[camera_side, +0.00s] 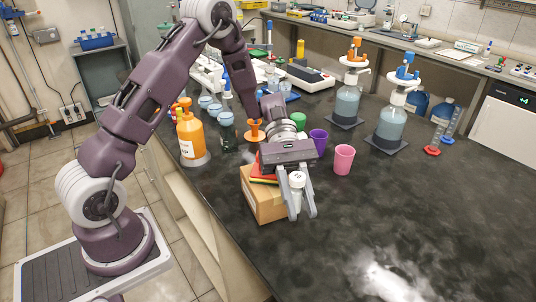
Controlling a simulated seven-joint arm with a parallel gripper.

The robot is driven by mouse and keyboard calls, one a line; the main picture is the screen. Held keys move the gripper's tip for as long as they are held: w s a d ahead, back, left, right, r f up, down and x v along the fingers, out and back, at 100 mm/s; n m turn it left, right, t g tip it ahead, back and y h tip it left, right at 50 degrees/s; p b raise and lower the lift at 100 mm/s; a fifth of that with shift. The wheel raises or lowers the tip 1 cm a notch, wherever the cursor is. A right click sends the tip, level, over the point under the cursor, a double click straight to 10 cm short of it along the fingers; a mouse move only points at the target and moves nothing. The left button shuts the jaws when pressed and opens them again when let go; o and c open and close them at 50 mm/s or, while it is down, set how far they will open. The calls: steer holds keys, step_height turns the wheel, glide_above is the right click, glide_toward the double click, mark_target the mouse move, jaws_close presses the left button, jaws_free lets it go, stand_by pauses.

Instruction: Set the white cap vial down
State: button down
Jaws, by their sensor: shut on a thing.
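The white cap vial (297,187) is a small clear vial with a white lid, seen in the side view near the middle. My gripper (298,207) is shut on it, with one finger on each side. The vial looks close to upright. It shows in front of a cardboard box (262,202); I cannot tell whether its base touches anything. My gripper's body hides part of the box top.
A red and yellow item (262,172) lies on the box. A pink cup (343,159), a purple cup (318,141) and a green cup (297,120) stand behind. Orange bottle (191,135) at left; two dispenser bottles (392,121) (347,103) behind right. The dark bench (430,215) is clear at right.

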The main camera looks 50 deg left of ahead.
steer(key=w+a+r+n+t, duration=0.2)
steer(key=w+a+n+t, duration=0.25)
steer(key=w, duration=0.35)
steer(key=w+a+r+n+t, duration=0.2)
steer(key=w+a+n+t, duration=0.3)
steer(key=w, duration=0.3)
steer(key=w+a+r+n+t+y, duration=0.1)
steer(key=w+a+n+t+y, duration=0.1)
steer(key=a, duration=0.3)
steer(key=w+a+r+n+t+y, duration=0.1)
steer(key=w+a+n+t+y, duration=0.1)
steer(key=a, duration=0.4)
steer(key=w+a+r+n+t+y, duration=0.1)
steer(key=w+a+n+t+y, duration=0.1)
steer(key=w+a+n+t, duration=0.1)
steer(key=shift+a+n+t+y, duration=0.3)
steer(key=shift+a+n+t, duration=0.25)
steer(key=shift+a, duration=0.85)
steer(key=s+a+f+n+t+y, duration=0.1)
steer(key=s+a+f+n+y, duration=0.15)
steer(key=a+f, duration=0.45)
steer(key=shift+n+y, duration=0.25)
steer(key=shift+y, duration=0.1)
steer(key=f, duration=0.9)
steer(key=shift+a+f, duration=0.25)
steer(key=shift+a, duration=0.05)
steer(key=shift+f, duration=0.1)
steer(key=shift+f, duration=0.4)
steer(key=shift+f, duration=0.1)
